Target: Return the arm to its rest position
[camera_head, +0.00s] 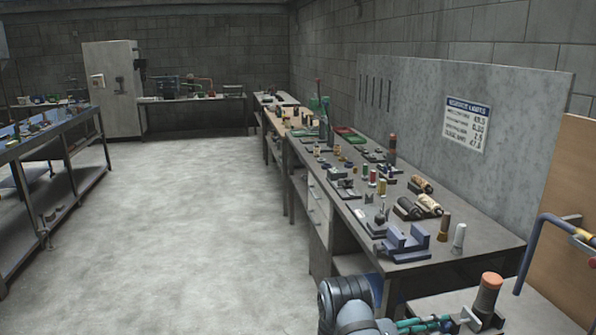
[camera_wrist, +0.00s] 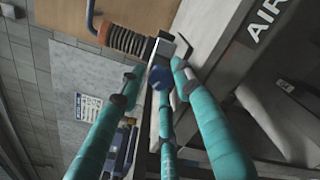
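My gripper (camera_head: 430,322) is at the bottom edge of the head view, low at the right, with teal fingers pointing right. My dark grey wrist link (camera_head: 350,303) shows beside it. In the wrist view my gripper (camera_wrist: 156,74) has several teal fingers with their tips spread apart.
A long bench (camera_head: 440,262) carries a blue vise (camera_head: 405,243), bottles and small tools. A bent blue pipe (camera_head: 531,255) rises at the right by a wooden board (camera_head: 572,190). Another bench (camera_head: 50,145) stands left. The floor (camera_head: 190,220) between is clear.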

